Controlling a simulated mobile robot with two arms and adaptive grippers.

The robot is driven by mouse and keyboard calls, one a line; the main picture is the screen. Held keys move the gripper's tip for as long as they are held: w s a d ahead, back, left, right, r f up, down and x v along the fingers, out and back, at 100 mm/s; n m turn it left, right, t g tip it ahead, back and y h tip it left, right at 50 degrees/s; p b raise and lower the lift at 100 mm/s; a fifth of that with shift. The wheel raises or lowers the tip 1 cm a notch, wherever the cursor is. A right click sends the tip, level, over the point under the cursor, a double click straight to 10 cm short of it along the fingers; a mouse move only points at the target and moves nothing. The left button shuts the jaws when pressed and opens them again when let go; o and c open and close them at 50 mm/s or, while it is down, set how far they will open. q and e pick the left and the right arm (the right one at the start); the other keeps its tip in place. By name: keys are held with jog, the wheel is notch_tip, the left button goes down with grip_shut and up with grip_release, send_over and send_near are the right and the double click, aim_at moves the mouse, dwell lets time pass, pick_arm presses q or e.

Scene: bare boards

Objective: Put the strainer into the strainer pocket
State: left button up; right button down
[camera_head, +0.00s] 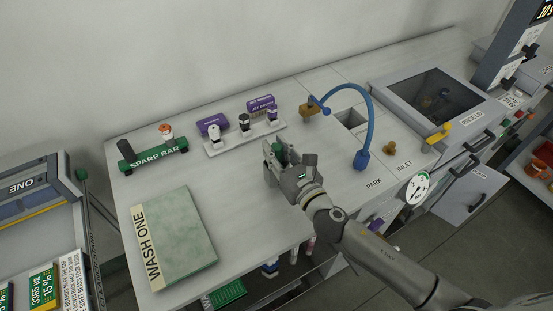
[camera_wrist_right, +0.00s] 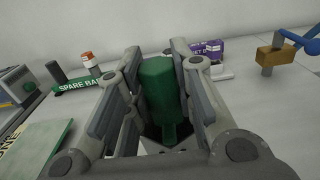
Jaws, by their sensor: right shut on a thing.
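My right gripper (camera_head: 277,156) is over the middle of the white counter. It is shut on a green cylinder (camera_wrist_right: 158,85), which stands between its fingers in the right wrist view and has a narrower green part at its lower end. In the head view only a little of this green thing shows between the fingers. I cannot tell for sure whether it is the strainer. No pocket is labelled as the strainer's; a square recess (camera_head: 350,118) lies in the counter to the right of the gripper, partly behind the blue hose. My left gripper is not in view.
A blue hose (camera_head: 371,107) arches beside the recess, with a brass block (camera_head: 308,109) at its left. A rack (camera_head: 243,138) with several nozzles and a green spare bar (camera_head: 153,158) stand at the back. A WASH ONE board (camera_head: 175,240) lies at left. A lidded basin (camera_head: 435,98) is at right.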

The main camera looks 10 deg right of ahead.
aim_at(271, 179)
jog(key=shift+s+f+b, duration=0.1)
jog(key=shift+f+b, duration=0.2)
jog(key=shift+f, duration=1.15)
jog(key=shift+f, duration=0.25)
jog(key=c, duration=1.2)
grip_release()
jog(key=shift+r, duration=0.1)
jog(key=shift+c, duration=0.2)
